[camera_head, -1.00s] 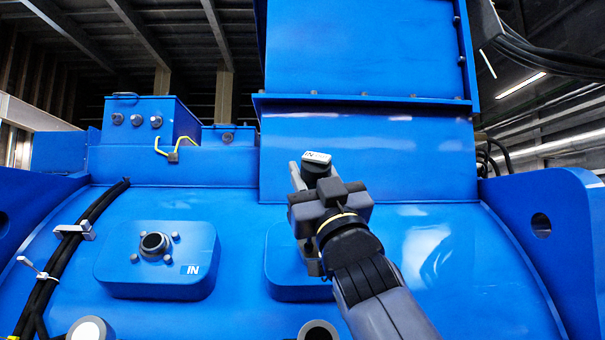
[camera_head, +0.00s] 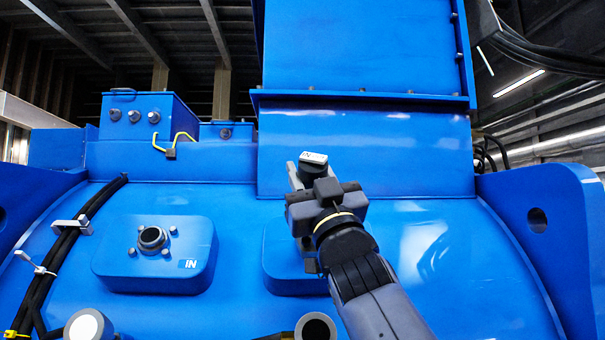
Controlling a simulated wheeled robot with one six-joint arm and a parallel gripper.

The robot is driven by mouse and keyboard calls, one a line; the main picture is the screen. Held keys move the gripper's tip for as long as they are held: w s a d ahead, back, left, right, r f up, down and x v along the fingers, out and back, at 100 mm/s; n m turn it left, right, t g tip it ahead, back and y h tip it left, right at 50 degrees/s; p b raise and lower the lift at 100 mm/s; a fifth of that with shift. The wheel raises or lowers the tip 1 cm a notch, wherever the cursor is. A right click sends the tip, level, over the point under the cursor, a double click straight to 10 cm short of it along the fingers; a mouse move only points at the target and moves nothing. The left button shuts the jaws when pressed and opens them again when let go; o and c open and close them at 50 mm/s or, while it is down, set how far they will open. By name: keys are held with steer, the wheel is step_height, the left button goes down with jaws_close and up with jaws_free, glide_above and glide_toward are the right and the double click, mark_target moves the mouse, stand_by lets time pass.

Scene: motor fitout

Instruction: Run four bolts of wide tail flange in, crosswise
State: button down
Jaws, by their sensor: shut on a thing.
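My gripper (camera_head: 308,176) is near the middle of the head view, raised in front of the blue housing. It is shut on a dark tool (camera_head: 315,169) with a pale end marked "IN"; the jaws hide part of it. To the left, a raised blue pad marked "IN" (camera_head: 190,264) carries a short open pipe stub (camera_head: 153,238) with several small bolts (camera_head: 173,230) around it. A second blue pad (camera_head: 283,268) is partly hidden behind my gripper and arm. I cannot tell which part is the wide tail flange.
Black cables (camera_head: 72,240) run down the left side in pale clips. A white-faced cylinder (camera_head: 88,326) and an open grey pipe end (camera_head: 316,327) stand at the bottom edge. Blue side plates (camera_head: 548,230) flank the housing. A yellow bent handle (camera_head: 184,136) sits at the back left.

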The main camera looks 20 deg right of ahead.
mark_target(311, 156)
steer(key=shift+w+d+f, duration=0.1)
steer(key=shift+w+f, duration=0.4)
stand_by(0.7)
steer(key=shift+r, duration=0.1)
steer(key=shift+s+r, duration=0.65)
steer(key=shift+r, duration=0.05)
steer(key=shift+s+a+r+p, duration=0.2)
steer(key=shift+s+r+p, duration=0.1)
steer(key=shift+s+r, duration=0.15)
steer(key=shift+s+a+r+p, duration=0.15)
steer(key=shift+s+r+p, duration=0.2)
steer(key=shift+s, duration=0.2)
steer(key=c, duration=1.5)
jaws_free()
steer(key=c, duration=0.6)
steer(key=shift+r, duration=0.1)
